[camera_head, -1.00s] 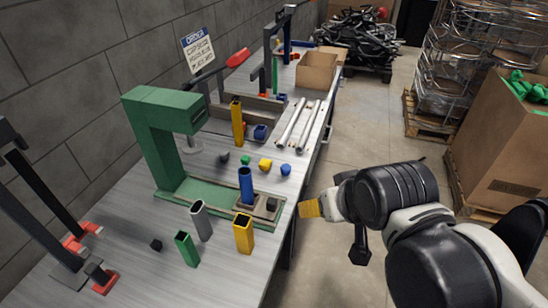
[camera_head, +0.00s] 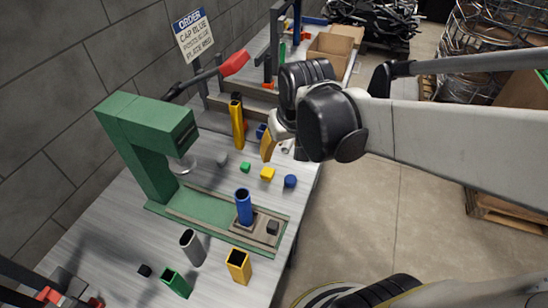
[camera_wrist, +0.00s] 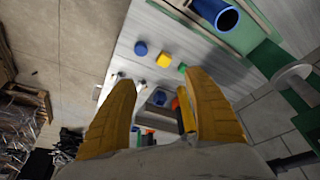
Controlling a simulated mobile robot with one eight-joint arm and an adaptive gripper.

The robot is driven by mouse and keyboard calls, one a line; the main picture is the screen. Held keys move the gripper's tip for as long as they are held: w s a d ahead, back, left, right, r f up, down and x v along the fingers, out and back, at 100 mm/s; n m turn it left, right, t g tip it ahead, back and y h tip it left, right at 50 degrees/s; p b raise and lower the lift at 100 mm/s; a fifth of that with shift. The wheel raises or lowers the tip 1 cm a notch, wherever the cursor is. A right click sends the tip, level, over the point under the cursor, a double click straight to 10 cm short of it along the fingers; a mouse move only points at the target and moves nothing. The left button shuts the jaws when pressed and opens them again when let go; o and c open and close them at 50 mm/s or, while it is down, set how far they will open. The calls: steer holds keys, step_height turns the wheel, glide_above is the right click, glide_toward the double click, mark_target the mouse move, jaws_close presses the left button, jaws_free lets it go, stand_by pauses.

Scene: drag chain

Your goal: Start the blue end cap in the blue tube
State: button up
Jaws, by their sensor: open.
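The blue end cap (camera_head: 290,181) lies on the workbench, right of a yellow cap (camera_head: 267,173) and a green cap (camera_head: 245,167). It also shows in the wrist view (camera_wrist: 140,48), ahead of my fingertips and apart from them. The blue tube (camera_head: 243,208) stands upright and open-topped in a fixture on the green press base (camera_head: 205,207). Its open end shows at the top of the wrist view (camera_wrist: 208,8). My gripper (camera_head: 267,148), with yellow fingers, is above the bench beyond the caps. In the wrist view my gripper (camera_wrist: 160,80) is open, with nothing held between its fingers.
The green press (camera_head: 145,130) rises left of the tube. Grey (camera_head: 192,247), green (camera_head: 175,283) and yellow (camera_head: 238,266) tubes stand in front. A tall yellow tube (camera_head: 237,120) stands behind. An order sign (camera_head: 193,35) is by the wall. Open floor lies right of the bench.

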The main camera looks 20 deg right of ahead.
steer(key=w+d+f+m+g+p, duration=0.1)
steer(key=w+d+f+g+p, duration=0.15)
steer(key=w+d+f, duration=0.35)
steer(key=g+b, duration=0.2)
glide_above(290, 178)
steer(key=shift+t, duration=0.25)
steer(key=f, duration=0.9)
steer(key=shift+d+f, duration=0.25)
steer(key=shift+f, duration=0.15)
step_height(290, 178, down, 6)
steer(key=shift+a+b, duration=0.15)
steer(key=shift+b, duration=1)
steer(key=shift+r, duration=0.1)
steer(key=c, duration=1)
